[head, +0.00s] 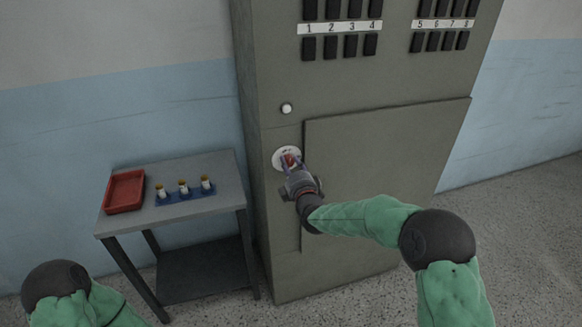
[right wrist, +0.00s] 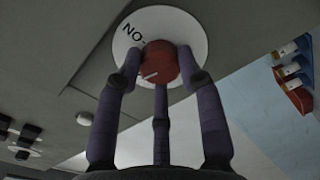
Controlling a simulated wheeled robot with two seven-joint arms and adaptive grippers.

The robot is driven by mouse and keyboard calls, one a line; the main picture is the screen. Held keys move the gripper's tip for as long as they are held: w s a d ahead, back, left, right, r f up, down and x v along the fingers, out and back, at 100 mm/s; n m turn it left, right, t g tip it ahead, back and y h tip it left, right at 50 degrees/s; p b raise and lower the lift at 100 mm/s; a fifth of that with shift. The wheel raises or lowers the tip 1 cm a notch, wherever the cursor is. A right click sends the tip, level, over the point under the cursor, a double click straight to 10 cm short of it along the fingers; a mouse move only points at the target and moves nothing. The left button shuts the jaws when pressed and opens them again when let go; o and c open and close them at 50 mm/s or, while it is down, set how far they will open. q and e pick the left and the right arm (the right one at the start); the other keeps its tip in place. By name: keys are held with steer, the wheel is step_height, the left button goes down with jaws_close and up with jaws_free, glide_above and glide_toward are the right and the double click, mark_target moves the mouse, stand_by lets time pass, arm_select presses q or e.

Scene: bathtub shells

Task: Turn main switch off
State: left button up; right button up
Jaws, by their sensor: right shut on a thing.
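The main switch is a red knob (right wrist: 160,62) on a round white plate (right wrist: 188,38) with dark lettering, on the front of a grey-green cabinet. In the head view the red knob (head: 290,157) and its white plate (head: 280,160) sit left of the cabinet's door panel, partly covered by my gripper. My right gripper (head: 292,166) has its purple fingers closed around the knob; in the right wrist view the fingers (right wrist: 160,75) touch it from several sides. A pale line marks the knob's face. My left gripper is outside the head view; only part of that arm shows at bottom left.
A small white button (head: 287,109) is above the switch. Numbered rows of black switches (head: 340,45) are higher on the cabinet (head: 265,220). A table (head: 225,170) at left holds a red tray (head: 125,190) and a blue rack with three small bottles (head: 184,194).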

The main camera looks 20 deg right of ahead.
steer(key=shift+a+r+n, duration=0.15)
steer(key=shift+r+n, duration=0.25)
steer(key=shift+n, duration=0.7)
steer(key=shift+f, duration=0.1)
steer(key=o, duration=1.1)
steer(key=shift+w+a, duration=0.1)
steer(key=shift+a, duration=0.05)
steer(key=shift+o, duration=0.2)
steer(key=shift+f, duration=0.2)
steer(key=shift+s, duration=0.55)
steer(key=s, duration=1.1)
steer(key=shift+d, duration=0.25)
